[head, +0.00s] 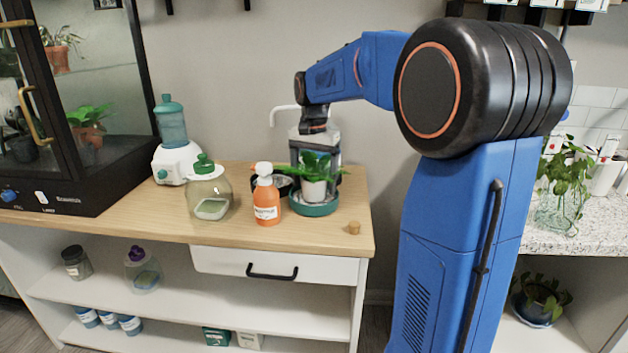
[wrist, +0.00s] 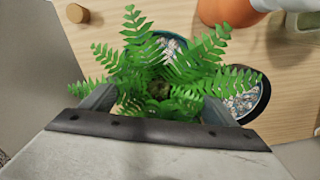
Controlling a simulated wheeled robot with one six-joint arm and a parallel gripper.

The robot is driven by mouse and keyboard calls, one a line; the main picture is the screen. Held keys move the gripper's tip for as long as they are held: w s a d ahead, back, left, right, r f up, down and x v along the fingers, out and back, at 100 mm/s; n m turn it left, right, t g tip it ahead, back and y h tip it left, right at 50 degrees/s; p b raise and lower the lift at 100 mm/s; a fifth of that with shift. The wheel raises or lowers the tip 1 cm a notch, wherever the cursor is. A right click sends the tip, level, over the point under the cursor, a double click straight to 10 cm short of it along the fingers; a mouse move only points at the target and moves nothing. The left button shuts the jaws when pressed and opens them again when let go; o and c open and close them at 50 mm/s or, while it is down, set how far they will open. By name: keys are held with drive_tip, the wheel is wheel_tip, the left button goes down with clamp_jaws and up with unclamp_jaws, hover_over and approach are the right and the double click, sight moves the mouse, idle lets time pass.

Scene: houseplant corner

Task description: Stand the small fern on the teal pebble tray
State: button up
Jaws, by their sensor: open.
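The small fern (head: 314,188) in its white pot stands upright on the teal pebble tray (head: 315,210) near the right end of the wooden counter. In the wrist view the fern's fronds (wrist: 150,60) spread over the picture and hide its pot. Part of the tray's rim and pebbles (wrist: 172,40) shows behind them. My gripper (wrist: 160,98) is open, with one finger on each side of the fern, low among the fronds. I cannot tell whether the fingers touch the pot. In the head view the fern and pot hide the fingertips.
A dark tray (wrist: 262,98) with pebbles sits close beside the teal one. An orange pump bottle (head: 266,200) and a green-capped glass jar (head: 208,190) stand to the left. A cork (head: 354,228) lies near the counter's right front corner. The counter's front middle is clear.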

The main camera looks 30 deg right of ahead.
sight(314, 181)
drive_tip(key=shift+r, duration=0.1)
wheel_tip(314, 181, up, 12)
drive_tip(key=s+a+f+n+t, duration=0.1)
drive_tip(key=s+a+f+n, duration=0.2)
drive_tip(key=s, duration=0.6)
drive_tip(key=s+a+f+n+t, duration=0.1)
drive_tip(key=s+a+f+n, duration=0.2)
drive_tip(key=s, duration=0.5)
drive_tip(key=s+a+f+n+t, duration=0.2)
drive_tip(key=s+a+f+n, duration=0.1)
drive_tip(key=s+f, duration=1.1)
drive_tip(key=shift+s+a+f+n+t, duration=0.2)
drive_tip(key=shift+f+n+t, duration=0.2)
drive_tip(key=shift+n, duration=0.4)
drive_tip(key=shift+r, duration=0.1)
